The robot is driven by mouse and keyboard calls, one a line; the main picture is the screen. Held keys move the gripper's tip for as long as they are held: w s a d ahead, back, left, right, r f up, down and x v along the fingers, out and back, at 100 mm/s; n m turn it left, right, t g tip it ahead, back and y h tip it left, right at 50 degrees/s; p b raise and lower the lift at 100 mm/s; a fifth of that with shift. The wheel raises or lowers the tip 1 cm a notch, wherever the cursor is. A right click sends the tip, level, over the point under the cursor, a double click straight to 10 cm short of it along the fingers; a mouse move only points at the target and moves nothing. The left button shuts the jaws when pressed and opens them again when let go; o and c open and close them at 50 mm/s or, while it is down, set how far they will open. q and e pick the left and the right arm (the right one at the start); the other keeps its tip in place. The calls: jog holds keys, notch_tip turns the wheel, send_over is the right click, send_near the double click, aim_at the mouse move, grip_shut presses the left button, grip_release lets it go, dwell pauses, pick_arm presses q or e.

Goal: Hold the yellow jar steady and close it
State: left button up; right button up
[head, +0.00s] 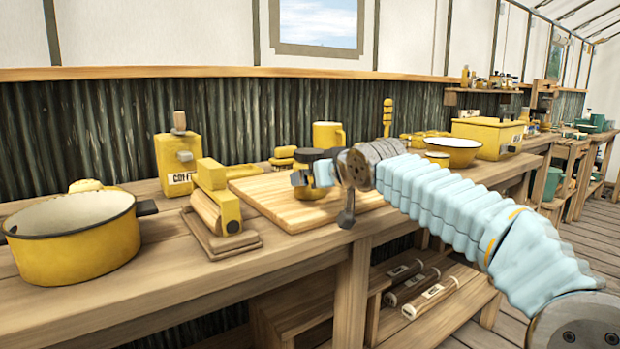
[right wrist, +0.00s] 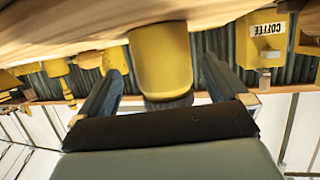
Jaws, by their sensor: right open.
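The yellow jar (head: 322,188) stands on the wooden board (head: 262,197) on the bench, partly hidden by my right gripper. Its top looks dark (head: 308,155); I cannot tell how a lid sits there. My right gripper (head: 316,176) reaches in from the right at jar height. In the right wrist view, which is upside down, the jar (right wrist: 162,62) lies between the two spread fingers of my right gripper (right wrist: 163,68), with gaps on both sides. Its dark end faces the palm. My left gripper is not in view.
Left of the board stand a yellow press-like device (head: 218,200), a coffee container (head: 178,160) and a large yellow pot (head: 75,235). A yellow mug (head: 328,135) stands behind the jar. A bowl (head: 453,152) and bread box (head: 488,137) stand farther right. The bench's front strip is bare.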

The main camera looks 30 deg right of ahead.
jog(key=p+x, duration=0.1)
jog(key=x, duration=0.3)
jog(key=shift+w+a+r, duration=0.1)
jog(key=shift+a, duration=0.05)
jog(key=shift+w+f, duration=0.2)
jog(key=shift+w, duration=0.3)
jog(key=shift+c, duration=0.3)
jog(key=c, duration=1)
